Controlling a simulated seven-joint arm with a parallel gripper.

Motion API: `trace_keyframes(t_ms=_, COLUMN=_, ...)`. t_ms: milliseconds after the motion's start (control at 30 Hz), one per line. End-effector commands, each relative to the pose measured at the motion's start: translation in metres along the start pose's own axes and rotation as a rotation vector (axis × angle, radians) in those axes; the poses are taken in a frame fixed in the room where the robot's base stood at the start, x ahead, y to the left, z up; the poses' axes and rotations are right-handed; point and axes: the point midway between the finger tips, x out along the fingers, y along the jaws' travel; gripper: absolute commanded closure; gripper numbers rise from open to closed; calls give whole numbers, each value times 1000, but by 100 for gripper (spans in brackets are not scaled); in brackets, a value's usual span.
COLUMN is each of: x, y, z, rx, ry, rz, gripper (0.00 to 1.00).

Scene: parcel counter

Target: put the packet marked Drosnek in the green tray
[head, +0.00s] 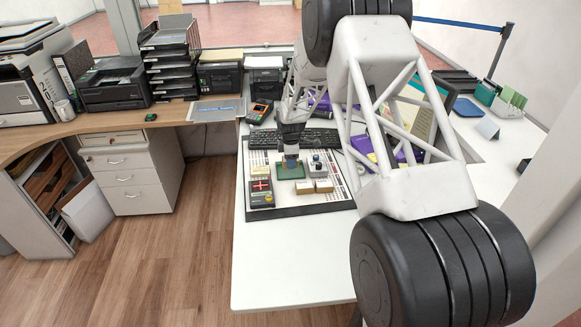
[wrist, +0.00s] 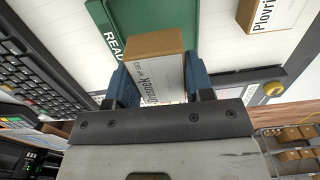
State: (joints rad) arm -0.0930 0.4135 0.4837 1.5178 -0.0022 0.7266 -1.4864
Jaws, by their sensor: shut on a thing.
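My gripper (wrist: 158,78) is shut on a brown packet (wrist: 152,48) with a white label. The label is partly hidden; the readable letters fit Drosnek. The green tray (wrist: 101,17), with letters starting "READ" on its edge, lies just beyond the packet in the wrist view. The packet overlaps part of the tray there; I cannot tell whether it touches it. In the head view my gripper (head: 291,160) is over the back of the green tray (head: 290,173), and the held packet is hard to make out.
In the head view small packets (head: 305,187) lie right of the tray, a card terminal (head: 261,192) at front left, and a keyboard (head: 322,138) behind. The white counter's front (head: 290,265) is clear.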

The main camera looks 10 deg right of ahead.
Motion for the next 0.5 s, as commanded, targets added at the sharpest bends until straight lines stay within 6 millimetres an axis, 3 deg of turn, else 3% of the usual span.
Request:
trace_keyframes(t_ms=333, x=0, y=0, z=0, rx=0, ry=0, rz=0, gripper=78)
trace_keyframes(t_ms=500, x=12, y=0, z=0, rx=0, ry=0, rz=-1, gripper=78)
